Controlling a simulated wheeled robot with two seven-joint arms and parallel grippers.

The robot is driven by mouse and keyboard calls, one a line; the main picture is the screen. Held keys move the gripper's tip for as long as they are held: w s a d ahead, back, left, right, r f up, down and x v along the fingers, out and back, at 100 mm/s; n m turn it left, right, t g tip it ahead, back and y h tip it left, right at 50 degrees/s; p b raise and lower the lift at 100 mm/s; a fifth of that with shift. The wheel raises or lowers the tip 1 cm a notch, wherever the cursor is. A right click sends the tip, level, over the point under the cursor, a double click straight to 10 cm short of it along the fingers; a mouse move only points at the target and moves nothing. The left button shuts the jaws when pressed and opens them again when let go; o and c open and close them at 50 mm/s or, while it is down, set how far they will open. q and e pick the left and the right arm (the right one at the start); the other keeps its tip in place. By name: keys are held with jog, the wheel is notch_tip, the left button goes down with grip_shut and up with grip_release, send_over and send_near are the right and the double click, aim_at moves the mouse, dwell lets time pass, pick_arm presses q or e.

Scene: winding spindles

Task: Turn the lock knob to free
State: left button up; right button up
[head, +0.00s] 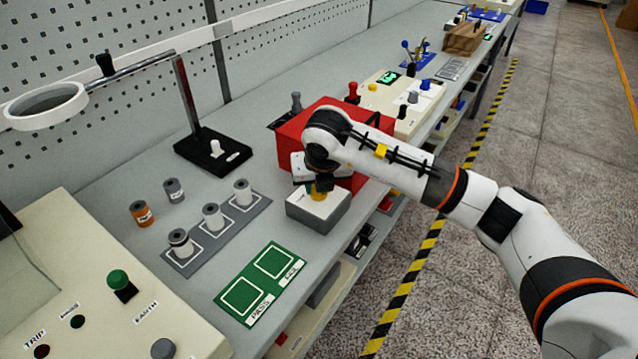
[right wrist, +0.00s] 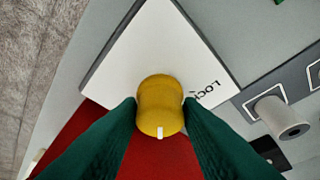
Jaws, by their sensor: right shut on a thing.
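The lock knob is yellow and round-sided, with a white mark at its lower edge in the right wrist view (right wrist: 160,95). It sits on the white top of a small grey box (head: 318,215), beside the printed word LOCK (right wrist: 207,90). In the head view the knob (head: 318,193) is partly hidden under my gripper. My right gripper (right wrist: 160,112) has dark green fingers on both sides of the knob, shut on it. In the head view my right gripper (head: 317,184) points down onto the box. My left gripper is in neither view.
A red box (head: 290,137) stands just behind the lock box. Several spools stand to the left, some on a grey tray (head: 254,212). A green mat (head: 262,283) with two white squares lies in front. A beige control panel (head: 75,265) fills the lower left.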

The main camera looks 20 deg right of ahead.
jog(key=o, duration=1)
jog(key=shift+c, duration=0.2)
jog(key=b+v, duration=0.1)
jog(key=v, duration=1.1)
